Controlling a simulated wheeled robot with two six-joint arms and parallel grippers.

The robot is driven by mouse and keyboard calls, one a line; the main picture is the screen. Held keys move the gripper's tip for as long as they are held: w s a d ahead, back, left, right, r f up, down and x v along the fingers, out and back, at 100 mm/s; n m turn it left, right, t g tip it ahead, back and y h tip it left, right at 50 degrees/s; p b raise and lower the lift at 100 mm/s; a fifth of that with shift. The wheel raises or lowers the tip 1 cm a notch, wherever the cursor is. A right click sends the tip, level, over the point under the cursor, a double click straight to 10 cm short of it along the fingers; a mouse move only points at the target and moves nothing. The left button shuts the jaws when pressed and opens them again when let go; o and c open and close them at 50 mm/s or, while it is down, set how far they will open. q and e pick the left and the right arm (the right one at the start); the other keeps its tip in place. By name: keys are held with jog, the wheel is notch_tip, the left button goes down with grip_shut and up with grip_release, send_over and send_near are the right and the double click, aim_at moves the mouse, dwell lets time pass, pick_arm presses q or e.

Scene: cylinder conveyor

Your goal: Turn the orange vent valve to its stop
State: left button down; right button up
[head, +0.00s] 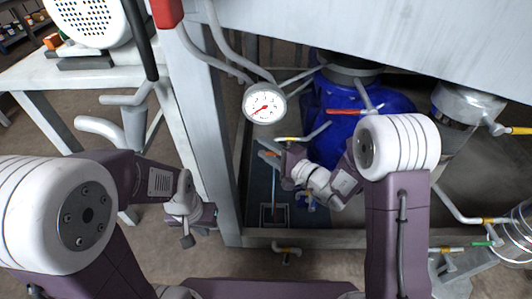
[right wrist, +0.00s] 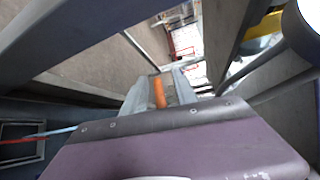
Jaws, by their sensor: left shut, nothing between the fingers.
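The orange vent valve handle (head: 268,153) shows small in the head view, inside the metal frame and left of the blue tank. My right gripper (head: 284,158) is right beside it, partly hidden by its own wrist. In the right wrist view an orange handle (right wrist: 158,92) lies at the grey fingers of my right gripper (right wrist: 160,88), beyond the purple gripper body. Whether the fingers press on it cannot be told. My left gripper (head: 200,228) is shut and empty, in front of the frame's left post, away from the valve.
A blue tank (head: 345,100) with a red-handled valve (head: 345,112) stands behind my right arm. A pressure gauge (head: 265,104) hangs above the orange handle. The frame's post (head: 205,130) and lower rail (head: 290,238) border the opening. A white table (head: 70,70) stands at left.

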grip_shut()
dwell(1.5)
